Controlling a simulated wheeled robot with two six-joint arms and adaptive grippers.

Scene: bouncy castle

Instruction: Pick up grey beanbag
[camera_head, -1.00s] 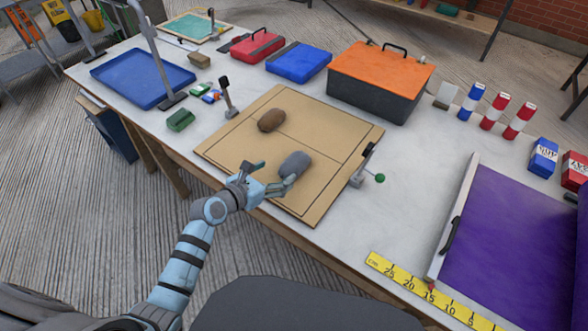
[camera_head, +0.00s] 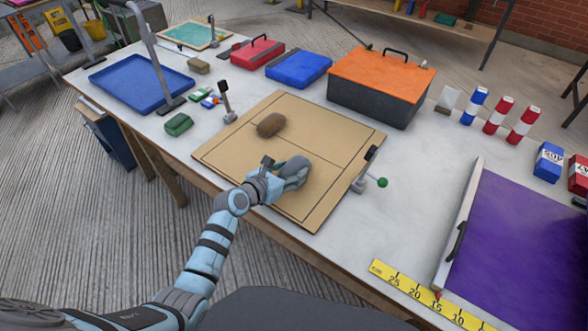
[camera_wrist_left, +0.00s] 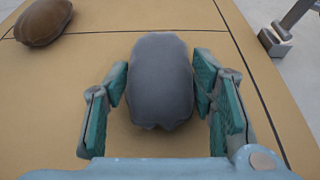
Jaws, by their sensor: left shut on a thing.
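The grey beanbag (camera_head: 294,167) lies on the tan board (camera_head: 325,132), on its near right part. My left gripper (camera_head: 288,178) is around the beanbag from the near side and partly hides it. In the left wrist view the grey beanbag (camera_wrist_left: 160,80) sits between the two green-padded fingers (camera_wrist_left: 160,85), which are shut on its sides. I cannot tell any gap between the beanbag and the board. My right gripper is not in view.
A brown beanbag (camera_head: 271,124) lies farther back on the board. A toolbox with orange lid (camera_head: 380,75) stands behind.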

